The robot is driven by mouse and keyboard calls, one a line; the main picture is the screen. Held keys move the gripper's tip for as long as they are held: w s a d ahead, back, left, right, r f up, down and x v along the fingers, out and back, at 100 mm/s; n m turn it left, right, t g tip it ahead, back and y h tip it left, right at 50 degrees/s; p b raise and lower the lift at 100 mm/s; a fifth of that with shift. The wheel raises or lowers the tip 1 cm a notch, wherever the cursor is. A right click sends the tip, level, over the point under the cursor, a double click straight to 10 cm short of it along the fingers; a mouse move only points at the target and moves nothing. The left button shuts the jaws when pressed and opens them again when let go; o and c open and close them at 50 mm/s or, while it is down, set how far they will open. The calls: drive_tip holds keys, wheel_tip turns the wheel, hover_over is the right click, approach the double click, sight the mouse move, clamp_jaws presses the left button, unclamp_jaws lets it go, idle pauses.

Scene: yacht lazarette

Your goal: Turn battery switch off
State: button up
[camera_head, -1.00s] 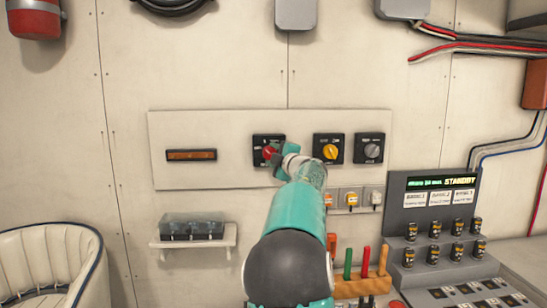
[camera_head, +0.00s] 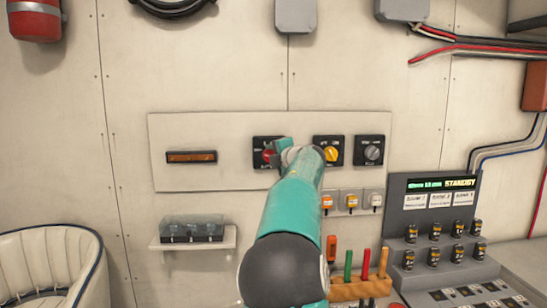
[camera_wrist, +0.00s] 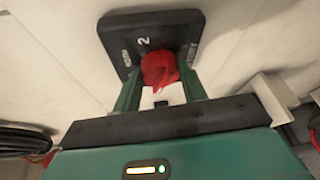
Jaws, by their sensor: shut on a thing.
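The battery switch (camera_head: 262,144) is a black square plate with a red knob (camera_head: 268,156), on the left of three rotary switches on the pale wall panel. My gripper (camera_head: 277,153) is at this switch, and my wrist hides part of its right side. In the wrist view the red knob (camera_wrist: 159,70) sits between the two green fingers of my gripper (camera_wrist: 160,88), which are shut on it. The black plate (camera_wrist: 125,40) behind it shows a "2" and small labels that I cannot read fully.
A yellow-knob switch (camera_head: 330,153) and a grey-knob switch (camera_head: 372,151) are to the right on the panel. Below are small orange and white switches (camera_head: 350,200), a rack of coloured-handled tools (camera_head: 360,288) and a console (camera_head: 440,215). A shelf (camera_head: 193,240) is at lower left.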

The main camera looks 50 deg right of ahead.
drive_tip(key=o, duration=1)
drive_tip(key=shift+c, duration=0.2)
drive_tip(key=v, duration=1.3)
drive_tip(key=shift+s, duration=0.4)
drive_tip(key=shift+a, duration=0.1)
